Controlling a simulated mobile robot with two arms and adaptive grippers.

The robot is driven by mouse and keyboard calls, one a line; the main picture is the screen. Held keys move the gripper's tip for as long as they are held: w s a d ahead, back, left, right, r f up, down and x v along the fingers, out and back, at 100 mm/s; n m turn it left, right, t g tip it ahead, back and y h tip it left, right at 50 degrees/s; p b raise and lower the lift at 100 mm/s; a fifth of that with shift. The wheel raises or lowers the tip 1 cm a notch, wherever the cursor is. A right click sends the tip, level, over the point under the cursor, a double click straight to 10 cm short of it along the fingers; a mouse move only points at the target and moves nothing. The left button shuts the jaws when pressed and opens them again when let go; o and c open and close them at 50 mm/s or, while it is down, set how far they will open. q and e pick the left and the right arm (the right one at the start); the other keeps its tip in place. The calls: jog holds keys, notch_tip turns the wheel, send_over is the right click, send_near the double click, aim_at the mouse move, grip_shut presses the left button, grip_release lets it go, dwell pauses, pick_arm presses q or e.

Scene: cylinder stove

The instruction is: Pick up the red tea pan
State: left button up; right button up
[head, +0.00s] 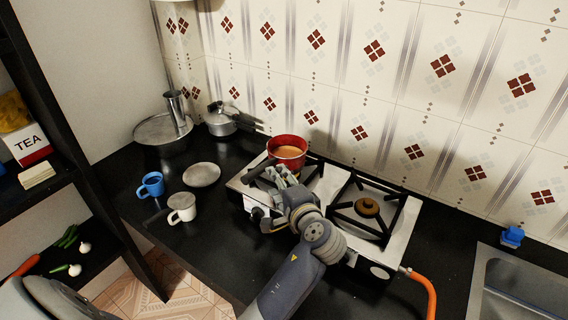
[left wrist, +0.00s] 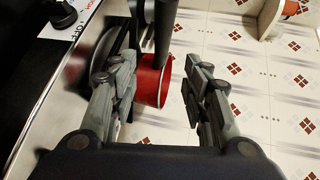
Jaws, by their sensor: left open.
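The red tea pan (head: 287,150) sits on the back left burner of the stove (head: 330,190) in the head view, with brownish liquid inside. Its dark handle (head: 259,169) points toward the front left. My left gripper (head: 272,176) is open beside the pan, at the handle. In the left wrist view the red pan (left wrist: 152,85) shows between and beyond the two open fingers (left wrist: 158,80), and the dark handle (left wrist: 165,32) appears between them. I cannot tell whether a finger touches it. My arm hides part of the stove. My right gripper is not in view.
A blue cup (head: 151,185), a white cup (head: 182,207) and a plate (head: 201,174) stand left of the stove. A lidded pot (head: 221,120) is behind. The tiled wall rises close behind the pan. An orange hose (head: 424,290) and a sink (head: 520,285) are at right.

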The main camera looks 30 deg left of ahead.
aim_at(265, 162)
pick_arm(q)
jog(key=p+x, duration=0.3)
jog(key=x, duration=0.7)
jog(key=shift+a+r, duration=0.1)
jog(key=shift+a, duration=0.2)
jog(key=shift+w+a, duration=0.15)
jog(key=shift+c, duration=0.8)
grip_shut()
